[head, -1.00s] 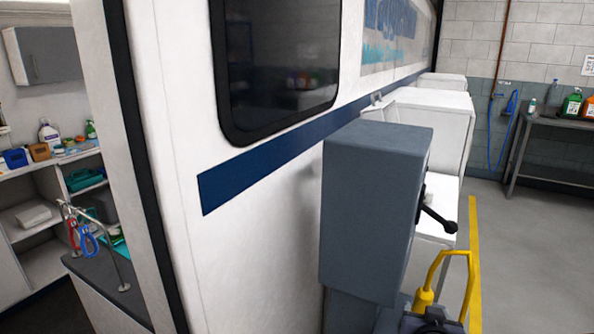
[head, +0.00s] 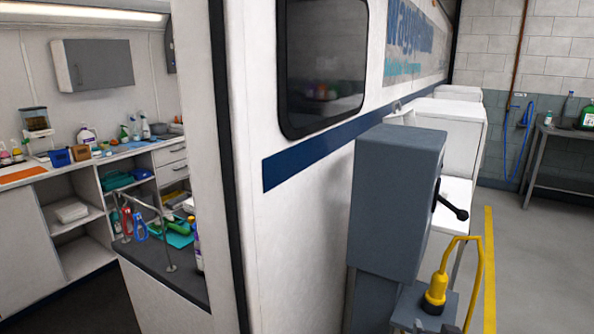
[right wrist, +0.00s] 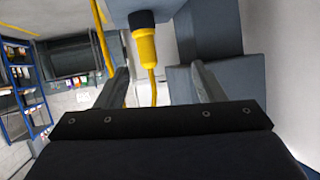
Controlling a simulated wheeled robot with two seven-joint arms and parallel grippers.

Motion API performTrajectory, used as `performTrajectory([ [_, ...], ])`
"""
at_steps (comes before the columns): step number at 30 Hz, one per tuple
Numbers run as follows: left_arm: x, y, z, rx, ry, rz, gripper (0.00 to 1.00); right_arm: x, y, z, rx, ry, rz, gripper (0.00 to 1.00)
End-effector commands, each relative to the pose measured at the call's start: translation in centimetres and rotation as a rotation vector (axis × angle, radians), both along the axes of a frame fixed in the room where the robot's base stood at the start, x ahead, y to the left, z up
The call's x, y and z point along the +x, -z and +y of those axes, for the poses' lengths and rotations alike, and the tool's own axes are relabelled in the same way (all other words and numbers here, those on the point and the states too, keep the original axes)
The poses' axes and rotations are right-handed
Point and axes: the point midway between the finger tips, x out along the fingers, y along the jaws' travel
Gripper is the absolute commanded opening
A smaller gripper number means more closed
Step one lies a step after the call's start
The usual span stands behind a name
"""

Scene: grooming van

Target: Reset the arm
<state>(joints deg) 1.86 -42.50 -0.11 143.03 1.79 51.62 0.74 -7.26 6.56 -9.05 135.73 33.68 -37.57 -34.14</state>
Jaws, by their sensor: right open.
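My right gripper (right wrist: 160,68) shows in the right wrist view with its two grey fingers apart and nothing between their tips. A yellow plug (right wrist: 146,46) with a black end and a yellow cable is beyond the fingers, lined up with the gap between them and apart from both. In the head view the yellow plug (head: 437,288) stands upright on a low grey box, its cable looping up to the right. I cannot make out the right gripper clearly in the head view. My left gripper is in neither view.
A grey switch box (head: 395,200) with a black lever (head: 452,207) stands beside the white van wall (head: 285,240). White cabinets (head: 455,125) are behind it. The van's open doorway at left shows a counter and shelves.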

Motion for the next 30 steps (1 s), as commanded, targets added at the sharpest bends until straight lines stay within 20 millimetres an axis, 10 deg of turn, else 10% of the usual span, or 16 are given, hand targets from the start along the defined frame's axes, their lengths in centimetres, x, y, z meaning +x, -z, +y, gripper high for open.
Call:
performTrajectory([
  [14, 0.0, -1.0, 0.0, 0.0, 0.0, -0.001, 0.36, -5.3, -4.2, 5.4, 0.282, -0.274, 0.086, 0.63],
  [24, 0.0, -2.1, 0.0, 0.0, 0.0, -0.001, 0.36, -19.2, -4.7, 8.4, 0.4, -0.436, 0.455, 0.63],
  [30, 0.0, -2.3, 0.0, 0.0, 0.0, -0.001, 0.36, -23.2, -3.8, 8.0, 0.397, -0.409, 0.583, 0.63],
])
